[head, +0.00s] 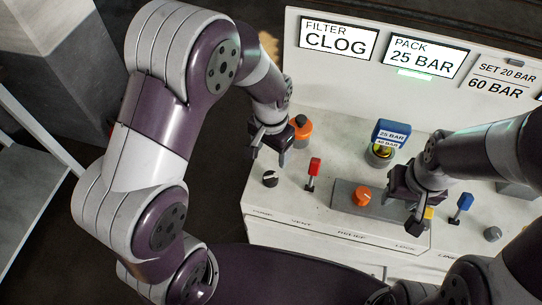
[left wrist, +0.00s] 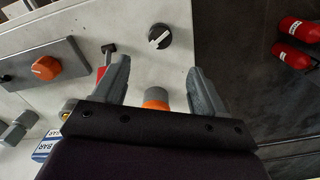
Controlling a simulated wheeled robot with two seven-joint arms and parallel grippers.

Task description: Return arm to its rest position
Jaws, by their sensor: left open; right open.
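My left gripper (head: 270,145) is open and empty above the left part of the control panel (head: 325,222). In the left wrist view its two fingers (left wrist: 157,85) stand apart, with a black knob (left wrist: 159,36) on the panel beyond them. An orange-topped fitting (head: 301,128) stands just beside the left gripper; whether they touch I cannot tell. My right gripper (head: 412,205) is above the panel near the grey relief block (head: 345,194) and a yellow part (head: 429,213). Its fingers partly hide what is below.
A red lever (head: 314,168), an orange knob (head: 362,195) and a blue lever (head: 464,203) stand up from the panel. A gauge (head: 381,152) with a blue sign is behind. Signs line the back board (head: 340,75). Red cylinders (left wrist: 296,30) lie beyond the panel in the left wrist view.

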